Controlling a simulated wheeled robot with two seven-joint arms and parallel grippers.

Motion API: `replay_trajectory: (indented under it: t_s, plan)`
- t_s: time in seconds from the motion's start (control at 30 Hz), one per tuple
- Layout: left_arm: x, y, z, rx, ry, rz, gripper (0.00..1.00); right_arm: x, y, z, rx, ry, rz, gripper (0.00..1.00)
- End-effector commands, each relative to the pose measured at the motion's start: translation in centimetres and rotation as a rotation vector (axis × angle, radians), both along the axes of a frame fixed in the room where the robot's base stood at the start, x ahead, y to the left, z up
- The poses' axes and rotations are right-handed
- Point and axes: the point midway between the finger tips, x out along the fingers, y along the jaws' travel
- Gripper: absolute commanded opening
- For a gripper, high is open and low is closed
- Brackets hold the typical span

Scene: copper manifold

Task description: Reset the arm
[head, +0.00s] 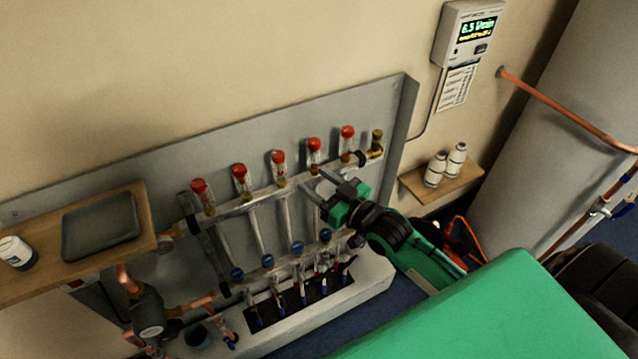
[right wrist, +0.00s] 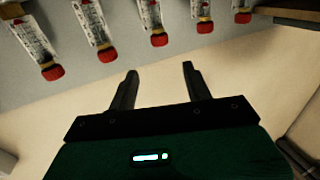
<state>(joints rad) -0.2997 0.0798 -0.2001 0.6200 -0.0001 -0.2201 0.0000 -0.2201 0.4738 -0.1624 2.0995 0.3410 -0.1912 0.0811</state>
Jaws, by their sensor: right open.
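My right gripper (head: 322,188) is in front of the manifold's right half in the head view, its green and black arm coming from the lower right. In the right wrist view its two dark fingers (right wrist: 158,85) stand apart with nothing between them. The copper manifold (head: 262,198) has a row of flow meters with red caps along its upper bar, and blue caps on its lower bar. In the right wrist view the red-capped meters (right wrist: 158,38) hang upside down beyond the fingertips, apart from them. My left gripper is not in view.
A wooden shelf (head: 35,283) at left holds a grey tray (head: 100,226) and a white jar (head: 15,252). A small shelf (head: 443,184) at right holds two white bottles. A display box (head: 467,34) hangs above. A large grey tank (head: 560,130) stands at right.

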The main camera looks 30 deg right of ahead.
Motion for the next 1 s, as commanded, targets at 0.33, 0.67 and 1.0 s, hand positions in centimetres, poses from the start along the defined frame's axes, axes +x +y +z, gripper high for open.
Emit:
replay_trajectory:
  t_s: [0.33, 0.67, 1.0]
  plan:
    - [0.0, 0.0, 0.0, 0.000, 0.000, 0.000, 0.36, 0.0, 0.0, 0.0, 0.000, 0.000, 0.000, 0.50]
    - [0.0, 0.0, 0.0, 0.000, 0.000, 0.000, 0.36, 0.7, -3.0, -13.0, -0.057, 0.210, -0.099, 0.50]
    - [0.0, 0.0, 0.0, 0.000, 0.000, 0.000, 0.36, -7.5, -6.3, -37.5, -0.189, 0.639, -0.211, 0.50]
